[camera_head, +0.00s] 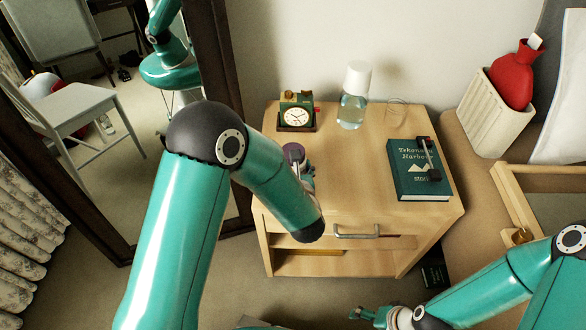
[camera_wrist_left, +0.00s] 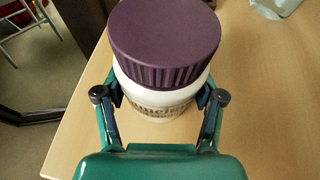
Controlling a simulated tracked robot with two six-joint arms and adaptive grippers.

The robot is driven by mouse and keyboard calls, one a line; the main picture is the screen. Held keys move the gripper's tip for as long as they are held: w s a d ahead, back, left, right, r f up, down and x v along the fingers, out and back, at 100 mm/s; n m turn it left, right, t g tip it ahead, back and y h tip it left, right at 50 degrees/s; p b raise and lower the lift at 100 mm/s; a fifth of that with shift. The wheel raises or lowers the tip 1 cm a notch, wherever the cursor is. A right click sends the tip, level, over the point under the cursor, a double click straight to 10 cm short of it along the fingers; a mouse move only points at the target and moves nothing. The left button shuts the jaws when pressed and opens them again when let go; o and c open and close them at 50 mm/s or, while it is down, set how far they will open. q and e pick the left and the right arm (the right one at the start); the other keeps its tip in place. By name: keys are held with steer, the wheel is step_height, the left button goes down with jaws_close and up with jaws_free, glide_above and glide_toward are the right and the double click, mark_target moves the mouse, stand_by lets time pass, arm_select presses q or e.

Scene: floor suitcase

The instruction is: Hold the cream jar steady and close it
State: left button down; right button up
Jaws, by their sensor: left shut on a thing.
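The cream jar (camera_wrist_left: 158,103) has a pale body with dark lettering and a ribbed purple lid (camera_wrist_left: 165,42). It stands near the nightstand's left edge. The lid sits on top of the jar; I cannot tell how tightly it is on. My left gripper (camera_wrist_left: 160,100) is shut on the jar's body, one finger at each side, below the lid. In the head view the lid (camera_head: 293,152) shows behind my left arm, which hides most of the jar. My right gripper (camera_head: 362,314) is low at the bottom edge, in front of the nightstand, away from the jar; its fingers are too small to read.
On the nightstand (camera_head: 350,190) stand a clock (camera_head: 297,116), a white-capped bottle (camera_head: 352,100), a clear glass (camera_head: 397,112) and a green book (camera_head: 410,178) with a small dark object on it. The middle top is clear. A mirror frame (camera_head: 215,60) rises at left.

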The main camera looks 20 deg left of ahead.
arm_select(q)
steer(key=shift+c, duration=0.6)
jaws_free()
steer(key=shift+s+d+r, duration=0.1)
steer(key=shift+r, duration=0.05)
steer(key=p+v, duration=0.1)
steer(key=v, duration=1)
steer(key=shift+s, duration=0.4)
steer(key=shift+d, duration=0.15)
